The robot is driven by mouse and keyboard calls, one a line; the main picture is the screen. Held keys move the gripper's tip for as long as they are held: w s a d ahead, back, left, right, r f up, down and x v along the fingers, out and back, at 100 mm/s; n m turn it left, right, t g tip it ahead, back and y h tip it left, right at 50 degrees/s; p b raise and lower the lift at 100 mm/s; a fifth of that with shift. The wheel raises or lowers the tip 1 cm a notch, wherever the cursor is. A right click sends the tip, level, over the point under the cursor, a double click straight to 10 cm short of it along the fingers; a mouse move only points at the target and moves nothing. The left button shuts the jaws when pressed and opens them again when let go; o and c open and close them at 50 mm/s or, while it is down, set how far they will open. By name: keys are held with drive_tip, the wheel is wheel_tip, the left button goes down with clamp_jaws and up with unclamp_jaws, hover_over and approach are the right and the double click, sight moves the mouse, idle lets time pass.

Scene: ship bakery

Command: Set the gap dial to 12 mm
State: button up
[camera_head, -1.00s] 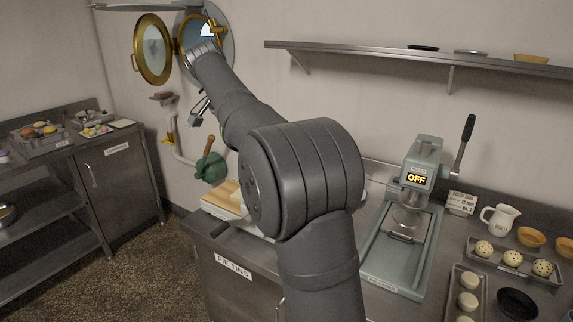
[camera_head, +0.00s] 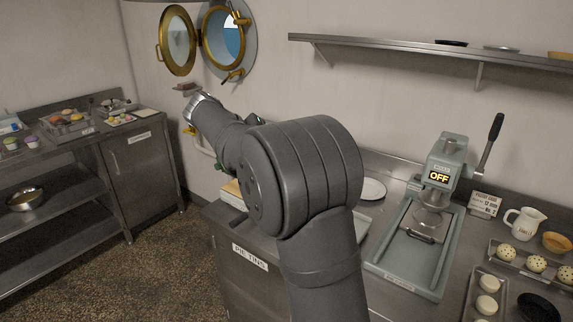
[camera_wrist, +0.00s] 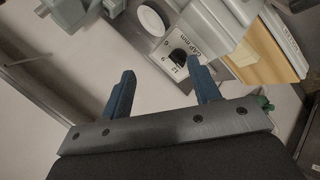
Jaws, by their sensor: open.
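The gap dial, a black knob (camera_wrist: 178,57), shows in the wrist view on a pale plate marked "GAP mm" (camera_wrist: 194,40). A number on the plate beside the knob looks like 12, but I cannot tell where the knob points. My gripper (camera_wrist: 160,66) is open and empty. Its two blue fingers point toward the plate, and the knob lies between and beyond their tips, nearer the right finger. I see no contact with it. In the head view my arm hides the dial, and my gripper's fingers do not show.
In the wrist view a tan board (camera_wrist: 270,62) lies right of the dial and a white plate (camera_wrist: 151,20) lies left of it. In the head view a green-grey press (camera_head: 440,160) reading "OFF" stands right of my arm. An open porthole (camera_head: 223,40) is on the wall.

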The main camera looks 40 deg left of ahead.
drive_tip(key=s+a+f+n+t+y, duration=0.15)
drive_tip(key=s+f+n+t, duration=0.3)
drive_tip(key=n, duration=0.85)
drive_tip(key=s+a+f+n+t+y, duration=0.15)
drive_tip(key=s+f+n+t, duration=0.3)
drive_tip(key=n, duration=0.85)
drive_tip(key=shift+y, duration=0.3)
drive_tip(key=w, duration=1.2)
drive_tip(key=w+d, duration=0.1)
drive_tip(key=w, duration=0.5)
drive_tip(key=shift+d, duration=0.1)
drive_tip(key=shift+c, duration=0.3)
drive_tip(key=c, duration=0.9)
